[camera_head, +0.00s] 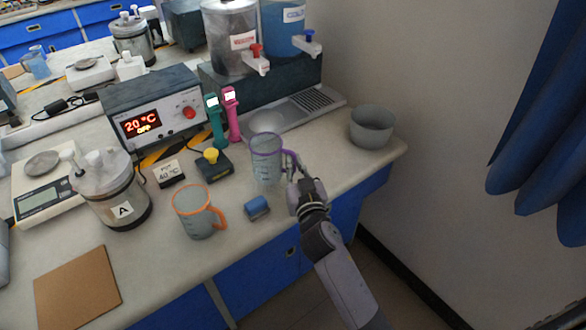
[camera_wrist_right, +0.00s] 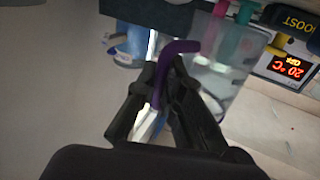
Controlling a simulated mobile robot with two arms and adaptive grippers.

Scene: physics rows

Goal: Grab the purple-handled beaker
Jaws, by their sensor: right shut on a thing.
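The purple-handled beaker (camera_head: 265,160) is a clear vessel with a purple rim, standing on the bench near its right front edge in the head view. My right gripper (camera_head: 293,172) is at its right side, shut on the purple handle. In the right wrist view the purple handle (camera_wrist_right: 170,70) lies between the two dark fingers of my right gripper (camera_wrist_right: 164,80). Part of the handle is hidden by the fingers. My left gripper is in neither view.
An orange-handled beaker (camera_head: 196,212) and a small blue block (camera_head: 257,207) stand left and in front. A grey bowl (camera_head: 372,126) is to the right.

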